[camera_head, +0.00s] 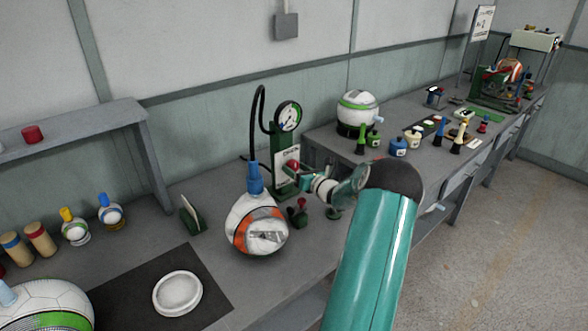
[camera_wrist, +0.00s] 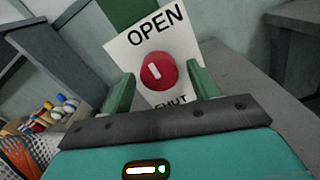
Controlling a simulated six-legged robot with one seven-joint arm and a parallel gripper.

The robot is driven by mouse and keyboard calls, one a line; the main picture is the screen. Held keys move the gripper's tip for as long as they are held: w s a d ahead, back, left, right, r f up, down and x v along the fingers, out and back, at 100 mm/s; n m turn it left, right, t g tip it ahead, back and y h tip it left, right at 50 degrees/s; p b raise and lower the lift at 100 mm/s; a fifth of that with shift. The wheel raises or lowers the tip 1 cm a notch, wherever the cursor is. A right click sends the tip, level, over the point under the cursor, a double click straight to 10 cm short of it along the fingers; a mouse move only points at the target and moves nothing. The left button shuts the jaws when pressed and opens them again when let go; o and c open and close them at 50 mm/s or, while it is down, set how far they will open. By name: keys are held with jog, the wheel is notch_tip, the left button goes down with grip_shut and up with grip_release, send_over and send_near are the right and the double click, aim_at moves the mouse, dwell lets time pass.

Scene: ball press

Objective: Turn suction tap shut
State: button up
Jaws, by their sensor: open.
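The suction tap is a red round knob (camera_wrist: 159,71) with a short white mark, set on a white card (camera_wrist: 122,49). OPEN is printed above it and SHUT below, partly hidden by my gripper. The mark lies on the knob's upper left part, tilted slightly, toward the OPEN side. My gripper (camera_wrist: 161,74) is open, with one green finger on each side of the knob; I cannot tell whether they touch it. In the head view the red knob (camera_head: 292,166) sits on a green stand with a gauge (camera_head: 288,116), and my gripper (camera_head: 303,179) is in front of it.
A flask-like ball with a blue neck (camera_head: 256,222) stands close to the left of my gripper. Small red and green items (camera_head: 298,212) stand below it. A white and green ball device (camera_head: 357,112) is on the bench behind. A dark mat with a white dish (camera_head: 177,293) lies front left.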

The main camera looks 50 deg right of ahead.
jog(key=shift+w+d, duration=0.1)
jog(key=shift+w, duration=0.5)
jog(key=shift+c, duration=0.2)
jog(key=c, duration=0.9)
